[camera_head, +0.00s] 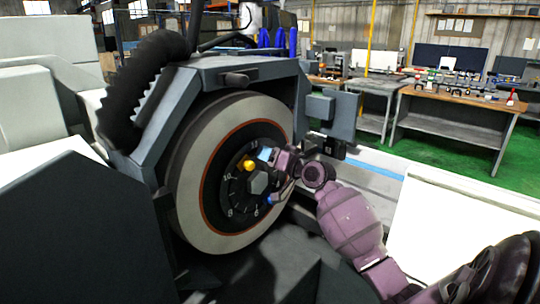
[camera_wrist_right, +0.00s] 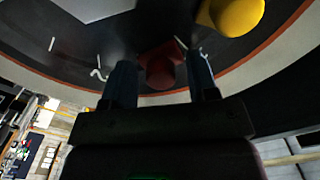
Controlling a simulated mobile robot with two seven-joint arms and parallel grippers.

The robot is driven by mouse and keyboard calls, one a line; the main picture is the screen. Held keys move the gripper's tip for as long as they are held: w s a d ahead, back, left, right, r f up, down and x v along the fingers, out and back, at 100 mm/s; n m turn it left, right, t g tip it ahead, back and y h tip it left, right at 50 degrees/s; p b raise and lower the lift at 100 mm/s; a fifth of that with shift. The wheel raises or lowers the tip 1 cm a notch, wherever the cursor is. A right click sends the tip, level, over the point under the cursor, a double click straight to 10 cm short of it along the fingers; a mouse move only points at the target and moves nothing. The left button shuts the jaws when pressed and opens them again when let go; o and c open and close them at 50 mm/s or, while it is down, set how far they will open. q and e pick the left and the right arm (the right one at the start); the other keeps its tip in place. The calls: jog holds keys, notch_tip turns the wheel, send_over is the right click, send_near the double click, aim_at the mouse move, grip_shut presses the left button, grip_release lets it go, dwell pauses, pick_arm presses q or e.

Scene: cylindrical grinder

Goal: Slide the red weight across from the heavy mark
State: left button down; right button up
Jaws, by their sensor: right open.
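The red weight (camera_wrist_right: 160,68) sits on the dark face of the wheel hub in the right wrist view. It lies between the two fingertips of my right gripper (camera_wrist_right: 161,76), with a gap on each side. In the head view the right gripper (camera_head: 267,177) is at the right side of the hub, open, and I cannot make out the red weight there. A yellow weight (camera_head: 249,165) sits on the upper part of the hub and also shows in the right wrist view (camera_wrist_right: 237,15). I cannot identify the heavy mark. My left gripper is not in view.
The pale grinding wheel (camera_head: 191,205) surrounds the numbered hub, with a grey hex nut (camera_head: 258,183) at its middle. A dark guard (camera_head: 225,76) arches over the wheel. A ribbed black hose (camera_head: 140,84) is at its left. Workbenches (camera_head: 455,103) stand far back right.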

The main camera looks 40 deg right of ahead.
grip_shut()
jog(key=shift+w, duration=0.1)
dwell(0.3)
